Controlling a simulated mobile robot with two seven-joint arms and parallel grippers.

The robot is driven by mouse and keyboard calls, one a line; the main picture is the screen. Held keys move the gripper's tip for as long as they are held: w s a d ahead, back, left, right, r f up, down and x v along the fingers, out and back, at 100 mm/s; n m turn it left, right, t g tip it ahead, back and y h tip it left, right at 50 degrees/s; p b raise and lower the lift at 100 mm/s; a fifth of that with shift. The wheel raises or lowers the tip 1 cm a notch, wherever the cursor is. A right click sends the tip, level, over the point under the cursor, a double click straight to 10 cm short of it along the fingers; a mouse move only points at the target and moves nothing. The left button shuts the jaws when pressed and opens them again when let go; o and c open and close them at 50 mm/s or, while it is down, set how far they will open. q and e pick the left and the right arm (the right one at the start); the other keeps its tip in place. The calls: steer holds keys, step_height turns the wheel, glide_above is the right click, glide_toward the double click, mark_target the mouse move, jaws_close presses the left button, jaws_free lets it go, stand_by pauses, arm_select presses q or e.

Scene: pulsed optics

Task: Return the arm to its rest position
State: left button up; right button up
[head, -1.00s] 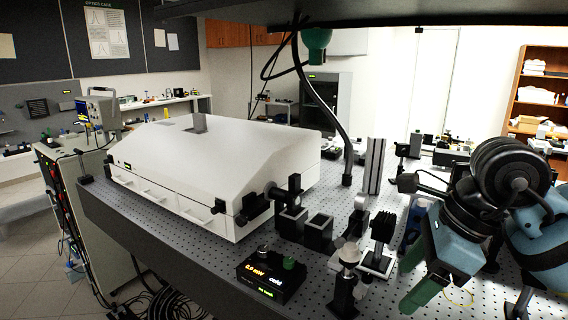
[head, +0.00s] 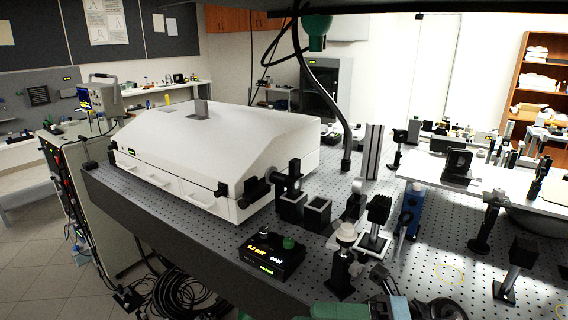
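My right arm shows only at the bottom edge of the head view, low in front of the optical table (head: 425,262). Its green gripper part (head: 338,312) is cut off by the frame edge, with a teal link and a black joint to its right. Whether its fingers are open or shut is hidden, and nothing held shows. My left gripper is not in view.
A post mount (head: 343,262) stands just beyond my arm. A large white laser housing (head: 215,150) fills the left. Slim posts (head: 512,268) stand at right.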

steer(key=d+f+m+t+h, duration=0.6)
steer(key=f+m+t, duration=0.4)
steer(key=m, duration=0.6)
steer(key=d+f+m+t+h, duration=0.4)
steer(key=f+m+t+h, duration=0.45)
steer(key=m, duration=0.65)
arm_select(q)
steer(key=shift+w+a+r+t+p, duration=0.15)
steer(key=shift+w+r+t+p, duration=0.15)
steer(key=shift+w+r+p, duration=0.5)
arm_select(e)
steer(key=s+d+f+m+g+h, duration=0.2)
steer(key=s+f+m+g, duration=0.2)
steer(key=s+f, duration=0.6)
steer(key=s+d+f+m+g+h, duration=0.2)
steer(key=s+d+f+m+g, duration=0.1)
steer(key=s+f, duration=0.7)
step_height(320, 180, down, 2)
steer(key=shift+f+m+g, duration=0.1)
steer(key=shift+m+g, duration=0.55)
steer(key=shift+m, duration=0.25)
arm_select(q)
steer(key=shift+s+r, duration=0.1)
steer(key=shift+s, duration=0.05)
arm_select(e)
steer(key=shift+d+h, duration=0.1)
steer(key=shift+h, duration=0.15)
